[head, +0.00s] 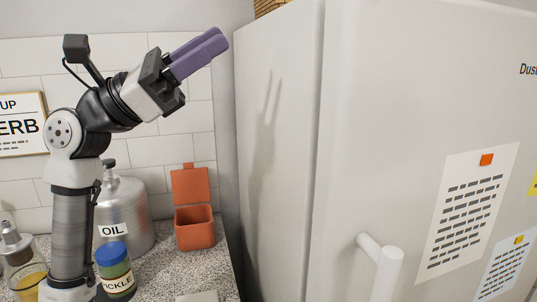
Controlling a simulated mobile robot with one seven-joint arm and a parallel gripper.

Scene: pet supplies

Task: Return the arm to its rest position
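My arm rises at the left of the head view, in front of the counter, and bends to the upper right. My gripper (217,38) is raised in the air with its two purple fingers pointing up and right, toward the fridge side. The fingers partly overlap in this view, but their shadow on the fridge shows two separate prongs with a gap. Nothing is seen between them. The gripper looks open and empty.
A large white fridge (285,160) with a handle (382,268) fills the right. On the counter (165,275) stand an oil canister (130,205), a blue-lidded pickle jar (115,268), an open orange box (194,228) and a glass container (25,275) at the left edge.

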